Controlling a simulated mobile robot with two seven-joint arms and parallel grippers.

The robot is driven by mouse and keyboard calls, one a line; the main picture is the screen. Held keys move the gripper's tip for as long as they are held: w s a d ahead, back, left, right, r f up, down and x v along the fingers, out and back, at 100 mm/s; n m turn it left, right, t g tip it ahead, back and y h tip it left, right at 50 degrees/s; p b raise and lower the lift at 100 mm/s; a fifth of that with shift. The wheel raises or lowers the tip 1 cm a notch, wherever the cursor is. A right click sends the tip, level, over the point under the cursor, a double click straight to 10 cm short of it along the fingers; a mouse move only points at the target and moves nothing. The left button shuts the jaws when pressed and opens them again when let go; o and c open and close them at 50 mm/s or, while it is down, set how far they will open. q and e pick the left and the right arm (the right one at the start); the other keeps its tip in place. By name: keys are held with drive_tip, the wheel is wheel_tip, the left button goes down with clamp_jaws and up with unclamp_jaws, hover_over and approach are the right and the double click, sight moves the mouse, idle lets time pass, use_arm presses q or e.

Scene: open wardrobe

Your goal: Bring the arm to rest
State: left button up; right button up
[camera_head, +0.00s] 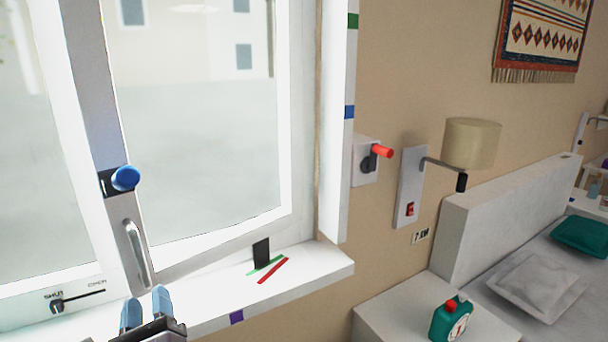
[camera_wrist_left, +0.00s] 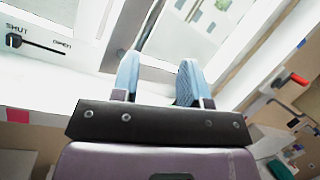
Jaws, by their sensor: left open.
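My left gripper (camera_head: 146,308) shows at the bottom of the head view, in front of the window sill. Its two blue fingertips are apart with nothing between them. In the left wrist view my left gripper (camera_wrist_left: 158,80) points toward the window, fingers spread and empty. My right gripper is not in view.
The window (camera_head: 110,120) has a metal handle (camera_head: 138,253) and a blue knob (camera_head: 125,178). The white sill (camera_head: 312,268) bears a small black block (camera_head: 261,252).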

use_arm(q)
wheel_tip(320, 180, down, 16)
drive_tip(key=d+n+g+h, duration=0.3)
drive_tip(key=n+h, duration=0.5)
drive_tip(key=n, duration=0.9)
drive_tip(key=s+a+f+n+g, duration=0.2)
drive_tip(key=s+f+n, duration=0.2)
drive_tip(key=s+f, duration=0.2)
drive_tip(key=s+a+f+n+g, duration=0.3)
drive_tip(key=s+f, duration=0.4)
drive_tip(key=f, duration=0.3)
drive_tip(key=shift+s+a+f+n+g+h, duration=0.3)
drive_tip(key=shift+n+h, duration=0.1)
drive_tip(key=shift+n, duration=0.4)
drive_tip(key=shift+d, duration=0.1)
